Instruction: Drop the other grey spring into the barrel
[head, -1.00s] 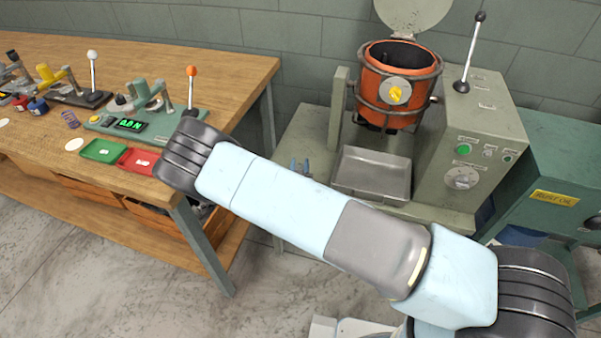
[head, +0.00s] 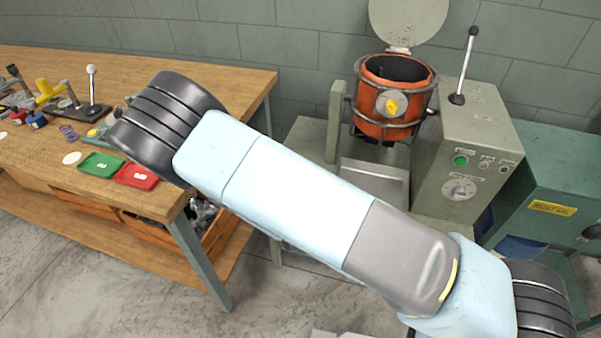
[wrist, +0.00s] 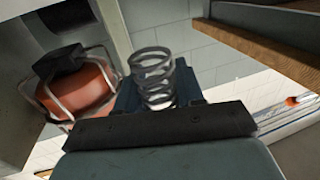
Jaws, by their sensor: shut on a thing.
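A grey coil spring (wrist: 153,78) shows in the wrist view, held at my gripper (wrist: 158,92), which is shut on it. The spring stands out past the dark finger pads. In the head view my gripper and the spring are hidden behind my arm. The orange barrel (head: 392,100) sits in a metal cage at the back right, with its mouth open at the top and its round lid (head: 408,20) raised behind it. The barrel also shows tilted at the left of the wrist view (wrist: 78,92).
A grey control box (head: 464,150) with a tall lever stands right of the barrel. A metal tray (head: 374,182) lies below it. The wooden bench (head: 200,75) at the left holds a green tray (head: 101,164), a red tray (head: 137,176) and several tools. A green cabinet (head: 560,180) stands far right.

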